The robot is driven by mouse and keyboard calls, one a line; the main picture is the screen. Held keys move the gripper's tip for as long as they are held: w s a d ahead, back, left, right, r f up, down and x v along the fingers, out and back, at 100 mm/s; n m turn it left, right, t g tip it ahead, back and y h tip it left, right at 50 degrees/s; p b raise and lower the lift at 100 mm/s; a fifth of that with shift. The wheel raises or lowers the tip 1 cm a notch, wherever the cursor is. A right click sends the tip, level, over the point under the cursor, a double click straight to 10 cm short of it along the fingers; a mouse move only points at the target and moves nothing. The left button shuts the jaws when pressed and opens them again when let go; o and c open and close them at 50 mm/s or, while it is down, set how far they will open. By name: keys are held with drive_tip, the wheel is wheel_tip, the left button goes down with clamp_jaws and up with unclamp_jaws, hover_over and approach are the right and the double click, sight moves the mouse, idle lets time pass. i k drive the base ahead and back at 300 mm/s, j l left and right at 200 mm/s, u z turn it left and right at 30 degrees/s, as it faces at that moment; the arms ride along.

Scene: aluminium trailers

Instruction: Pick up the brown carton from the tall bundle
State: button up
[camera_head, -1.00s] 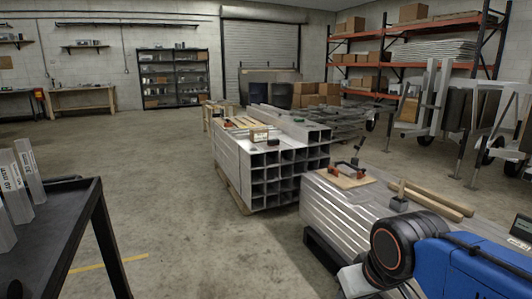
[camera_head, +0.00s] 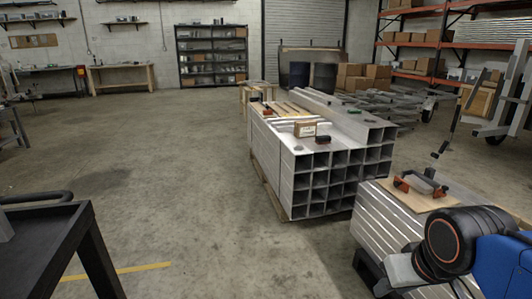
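A small brown carton (camera_head: 305,129) with a pale label sits on top of the tall bundle (camera_head: 300,170) of square aluminium tubes, near its front end. A dark object with some red (camera_head: 323,139) lies just right of the carton. My arm shows at the lower right, in blue and black. My gripper is not clearly visible; only the arm's black joint and a grey part show. The arm is well apart from the carton, nearer to me and to the right.
A lower bundle (camera_head: 378,222) with an orange-handled tool (camera_head: 422,184) on a board stands front right. A dark cart (camera_head: 45,235) is at front left. Open concrete floor (camera_head: 180,180) lies between. Brown boxes (camera_head: 362,78) and shelving (camera_head: 212,55) stand at the back.

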sight(304, 129)
drive_tip(key=i, duration=1.7)
drive_tip(key=i+z, duration=0.1)
drive_tip(key=i, duration=0.45)
drive_tip(key=i+j+z, duration=0.15)
drive_tip(key=i, duration=0.4)
drive_tip(key=i+j+z, duration=0.1)
drive_tip(key=i, duration=0.45)
